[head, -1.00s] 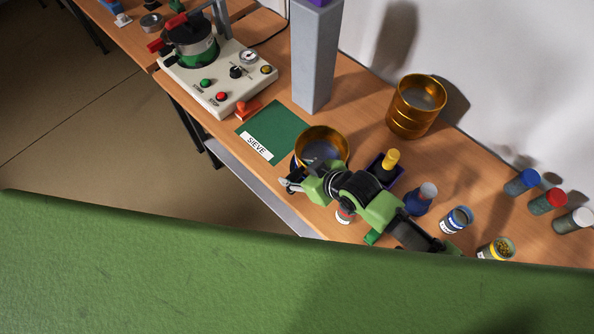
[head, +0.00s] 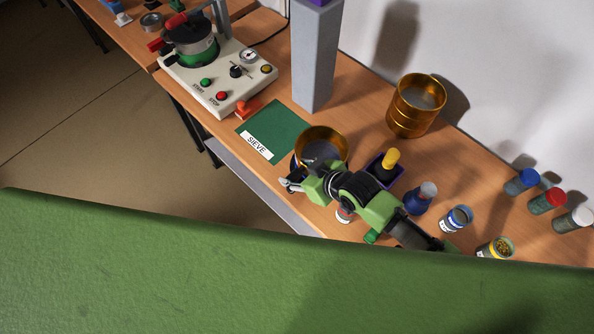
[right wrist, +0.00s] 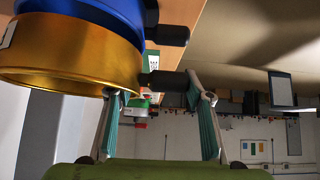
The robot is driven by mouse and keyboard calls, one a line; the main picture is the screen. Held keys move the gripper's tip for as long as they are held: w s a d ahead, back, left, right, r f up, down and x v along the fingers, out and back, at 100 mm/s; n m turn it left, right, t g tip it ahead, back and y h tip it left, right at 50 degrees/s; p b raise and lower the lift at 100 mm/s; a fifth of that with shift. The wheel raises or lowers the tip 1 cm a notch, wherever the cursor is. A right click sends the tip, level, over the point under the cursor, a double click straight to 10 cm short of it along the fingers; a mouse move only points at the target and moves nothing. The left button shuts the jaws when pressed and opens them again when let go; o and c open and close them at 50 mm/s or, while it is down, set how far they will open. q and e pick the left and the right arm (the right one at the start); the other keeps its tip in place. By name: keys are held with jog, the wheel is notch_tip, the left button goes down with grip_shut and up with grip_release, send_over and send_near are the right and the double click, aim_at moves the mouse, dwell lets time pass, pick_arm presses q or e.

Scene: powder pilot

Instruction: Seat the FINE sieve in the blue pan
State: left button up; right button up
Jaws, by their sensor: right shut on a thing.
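A gold sieve (head: 336,133) with a grey mesh floor is at the front edge of the table, beside the green SIEVE mat. In the right wrist view, this sieve (right wrist: 70,62) lies directly against the blue pan (right wrist: 105,14); I cannot tell whether it is fully seated. Its side label is unreadable. My right gripper (head: 300,180) is at the sieve's near side, shut on its black handle (right wrist: 163,81). A second gold sieve (head: 408,118) stands apart at the back right. I cannot read which one is FINE. My left gripper is not in view.
The green mat (head: 275,128) is empty. A grey post (head: 312,65) stands behind it, and a control box (head: 215,85) with a pot is at left. A purple holder (head: 393,180), a blue bottle (head: 418,203) and several jars stand close around my right arm.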

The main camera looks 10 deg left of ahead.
jog(key=shift+f+b, duration=0.55)
jog(key=shift+f, duration=0.3)
jog(key=o, duration=1.5)
jog(key=shift+s+d, duration=0.1)
jog(key=v, duration=1.2)
